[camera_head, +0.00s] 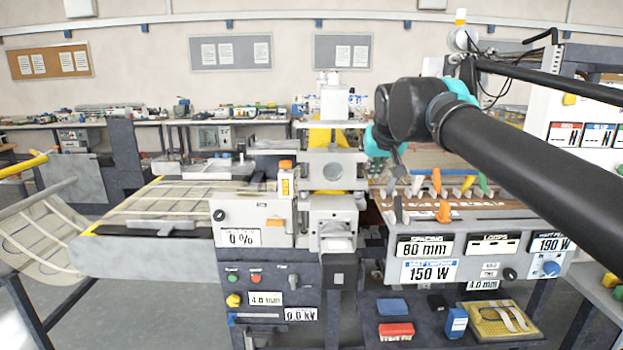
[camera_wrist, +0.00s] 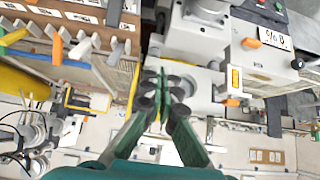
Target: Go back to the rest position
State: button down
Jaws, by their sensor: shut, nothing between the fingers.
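My gripper (camera_wrist: 163,82) shows in the wrist view with its green and dark fingers together and nothing held between them. In the head view my gripper (camera_head: 396,165) hangs at the end of my black arm, right of the central machine (camera_head: 333,170) and above the left part of the slotted heater bench (camera_head: 440,225). It is raised clear of the bench top as far as I can tell; the fingertips are small there. The central machine also shows in the wrist view (camera_wrist: 210,45), beyond the fingers.
A row of coloured levers (camera_head: 443,210) stands up on the bench below my arm. A conveyor (camera_head: 165,215) with a mesh strip lies left. A lower shelf holds a red box (camera_head: 396,331), a blue box (camera_head: 455,322) and a yellow tray (camera_head: 502,320). A white panel (camera_head: 590,125) stands right.

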jog(key=s+d+f+g, duration=0.1)
jog(key=s+f, duration=0.4)
jog(key=f, duration=0.7)
jog(key=s+d+f+g, duration=0.1)
jog(key=s+f, duration=0.4)
jog(key=f, duration=0.8)
jog(key=s+d+f+g, duration=0.1)
jog(key=s+f, duration=0.4)
jog(key=f, duration=0.7)
jog(key=shift+s+d+f+g, duration=0.15)
jog(key=shift+s+d+g, duration=0.15)
jog(key=shift+g, duration=0.3)
